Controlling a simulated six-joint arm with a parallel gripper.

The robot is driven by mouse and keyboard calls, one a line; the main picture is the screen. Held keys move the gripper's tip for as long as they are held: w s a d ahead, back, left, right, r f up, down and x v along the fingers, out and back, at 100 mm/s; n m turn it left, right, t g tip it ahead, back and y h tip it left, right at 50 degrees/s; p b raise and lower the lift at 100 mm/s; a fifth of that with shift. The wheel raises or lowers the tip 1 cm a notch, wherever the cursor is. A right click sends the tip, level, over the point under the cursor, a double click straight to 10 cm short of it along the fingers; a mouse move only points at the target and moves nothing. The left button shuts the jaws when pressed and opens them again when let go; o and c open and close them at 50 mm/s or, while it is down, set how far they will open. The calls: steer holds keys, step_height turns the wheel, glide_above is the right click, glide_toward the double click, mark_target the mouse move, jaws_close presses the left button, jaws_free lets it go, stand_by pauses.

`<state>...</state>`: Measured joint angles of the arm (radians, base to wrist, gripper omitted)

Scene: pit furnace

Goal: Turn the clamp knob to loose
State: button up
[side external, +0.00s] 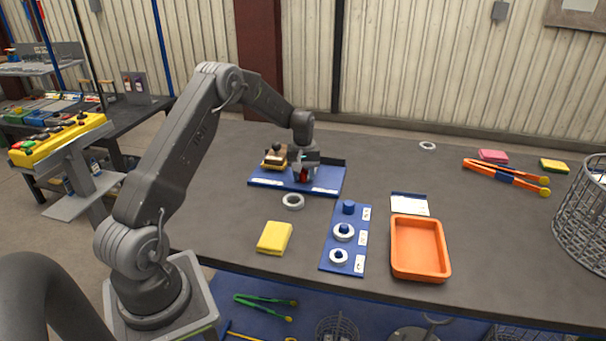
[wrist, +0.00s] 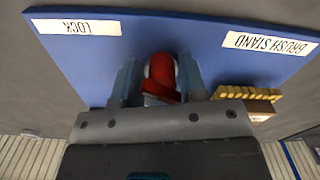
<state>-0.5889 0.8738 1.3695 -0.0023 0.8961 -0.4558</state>
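The red clamp knob (wrist: 160,70) stands on the blue board (wrist: 80,62) at the back of the table. In the wrist view it sits between the two fingers of my gripper (wrist: 160,82), with a red bar across its near side, slightly tilted. A finger is close on each side; whether they touch the knob is unclear. In the side external view my gripper (side external: 304,172) points down over the board (side external: 262,179), and only a bit of red shows there. A "LOCK" label (wrist: 76,27) reads upside down in the wrist view.
A brush (side external: 274,158) stands on the board just left of my gripper. A white ring (side external: 293,201), yellow sponge (side external: 274,238), blue peg board (side external: 331,256) and orange tray (side external: 394,262) lie in front. Tongs (side external: 500,174) and a wire basket (side external: 580,228) are at the right.

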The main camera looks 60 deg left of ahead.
steer(key=shift+s, duration=0.1)
steer(key=c, duration=0.3)
steer(key=shift+n, duration=0.8)
steer(key=shift+a, duration=0.1)
steer(key=o, duration=0.7)
steer(key=shift+r, duration=0.1)
step_height(320, 180, up, 14)
